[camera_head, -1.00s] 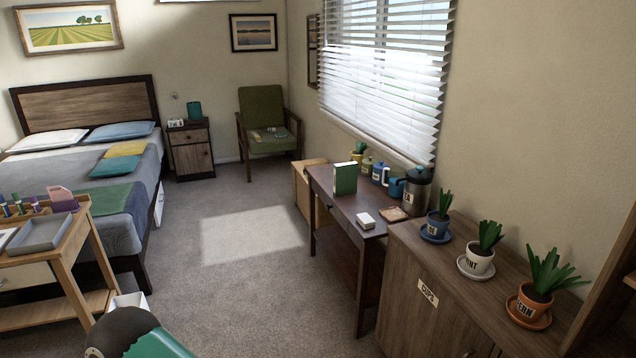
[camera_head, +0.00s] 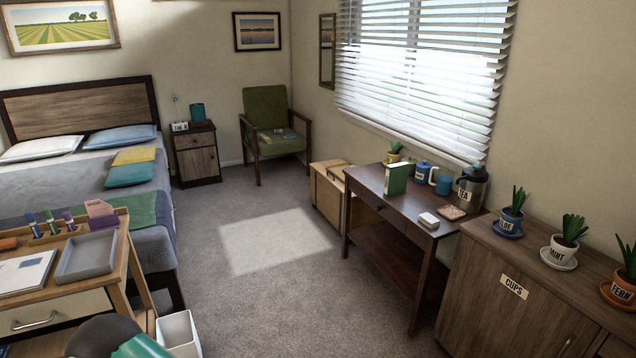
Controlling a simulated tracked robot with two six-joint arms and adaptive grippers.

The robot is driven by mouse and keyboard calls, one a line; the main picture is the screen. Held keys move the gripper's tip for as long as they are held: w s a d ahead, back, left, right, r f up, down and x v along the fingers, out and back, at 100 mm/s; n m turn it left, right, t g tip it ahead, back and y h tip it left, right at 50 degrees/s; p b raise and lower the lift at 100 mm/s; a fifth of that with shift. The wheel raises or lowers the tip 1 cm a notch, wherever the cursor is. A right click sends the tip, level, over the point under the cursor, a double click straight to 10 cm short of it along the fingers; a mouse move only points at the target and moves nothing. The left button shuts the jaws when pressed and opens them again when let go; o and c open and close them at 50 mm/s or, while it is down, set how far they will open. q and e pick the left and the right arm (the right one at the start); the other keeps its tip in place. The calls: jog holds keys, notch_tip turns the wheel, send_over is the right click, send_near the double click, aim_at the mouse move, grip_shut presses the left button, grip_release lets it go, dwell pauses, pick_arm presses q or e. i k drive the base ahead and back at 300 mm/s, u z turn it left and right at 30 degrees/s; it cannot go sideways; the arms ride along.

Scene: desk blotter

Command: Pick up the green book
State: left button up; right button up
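The green book (camera_head: 396,179) stands upright on the dark brown side table (camera_head: 392,212) under the window, to the right of the middle of the view. Its green cover faces forward and its pale page edge shows at one side. Neither of my grippers is in view, and nothing is touching the book.
A cups cabinet (camera_head: 514,288) stands right. A desk with a grey tray (camera_head: 87,257) and a white bin (camera_head: 178,334) are left. Carpet (camera_head: 285,305) between is clear.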

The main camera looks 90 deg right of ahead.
aim_at(396, 174)
jog(key=u, duration=0.15)
jog(key=i, duration=0.9)
jog(key=z, duration=1.5)
jog(key=i, duration=0.25)
jog(key=z, duration=2.1)
jog(key=k, duration=0.65)
jog(key=z, duration=0.4)
jog(key=i, duration=1.65)
jog(key=u, duration=0.35)
